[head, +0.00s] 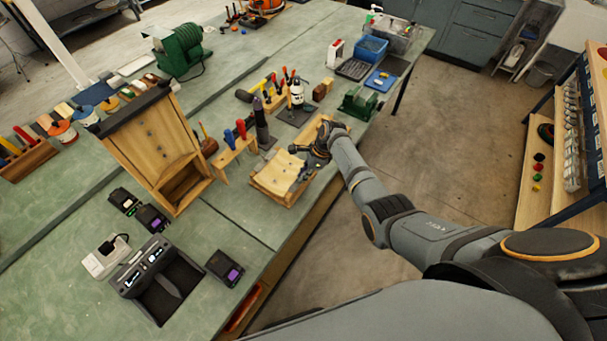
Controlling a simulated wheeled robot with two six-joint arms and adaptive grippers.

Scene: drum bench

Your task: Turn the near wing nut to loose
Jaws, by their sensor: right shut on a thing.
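My right gripper (301,161) reaches down at the right end of a pale wooden fixture (274,181) near the bench's front edge. The fixture has a curved light panel on a wooden base. The gripper's dark fingers are shut at the fixture's right side, where the near wing nut is. The nut itself is hidden by the fingers or too small to make out, so its turn position cannot be told. My left gripper is out of view.
A tall wooden cabinet (150,140) stands left of the fixture. A wooden rack with blue and red handles (233,155) stands just behind it. A charger (160,278) and a dark battery pack (224,268) lie in front. Some bench top between them is clear.

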